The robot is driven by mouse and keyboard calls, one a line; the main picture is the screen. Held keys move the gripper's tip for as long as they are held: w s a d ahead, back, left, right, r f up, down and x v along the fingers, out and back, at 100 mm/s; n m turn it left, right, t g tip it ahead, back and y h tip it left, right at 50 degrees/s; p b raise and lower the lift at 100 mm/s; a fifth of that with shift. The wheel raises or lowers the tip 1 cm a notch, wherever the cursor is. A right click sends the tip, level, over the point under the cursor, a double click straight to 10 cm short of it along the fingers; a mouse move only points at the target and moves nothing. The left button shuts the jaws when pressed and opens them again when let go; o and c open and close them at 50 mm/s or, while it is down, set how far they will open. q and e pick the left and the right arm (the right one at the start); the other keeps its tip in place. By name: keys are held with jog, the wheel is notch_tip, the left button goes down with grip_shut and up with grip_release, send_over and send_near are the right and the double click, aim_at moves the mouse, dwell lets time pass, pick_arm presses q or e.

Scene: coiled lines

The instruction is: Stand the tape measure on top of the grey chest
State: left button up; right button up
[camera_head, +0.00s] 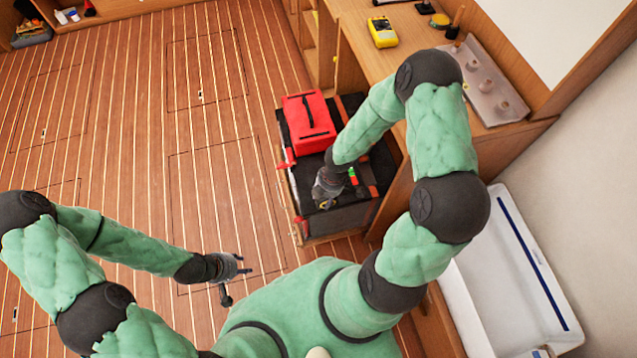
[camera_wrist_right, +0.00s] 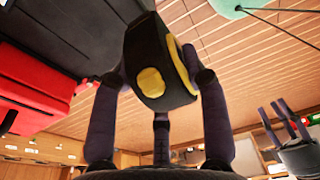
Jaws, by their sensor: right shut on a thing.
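The grey chest (camera_head: 345,222) stands on the floor in the middle of the head view, its dark top partly hidden by my right arm. My right gripper (camera_head: 325,198) is over the near part of that top. In the right wrist view, my right gripper (camera_wrist_right: 160,85) is shut on the black and yellow tape measure (camera_wrist_right: 150,45). The tape measure looks tilted in that view, close to the dark chest top (camera_wrist_right: 65,25); I cannot tell whether they touch. My left gripper (camera_head: 228,272) is empty and open, away from the chest, above the floor.
A small green and red item (camera_head: 352,176) shows beside my right wrist. A wooden counter (camera_head: 352,45) with a yellow meter (camera_head: 382,32) is behind. The floor to the left is clear.

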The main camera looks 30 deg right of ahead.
jog(key=w+d+f, duration=0.1)
jog(key=w+f, duration=0.2)
jog(key=w+d+f+b, duration=0.1)
jog(key=w+f, duration=0.2)
jog(key=w, duration=0.1)
jog(key=w+d+f+b, duration=0.1)
jog(key=w+d+f, duration=0.1)
jog(key=w+f, duration=0.1)
jog(key=shift+w+d, duration=0.1)
jog(key=shift+w, duration=0.4)
jog(key=shift+w+f+b, duration=0.15)
jog(key=shift+f+b, duration=0.85)
jog(key=shift+f, duration=0.55)
jog(key=shift+f, duration=0.3)
jog(key=o, duration=1.4)
jog(key=shift+r, duration=0.1)
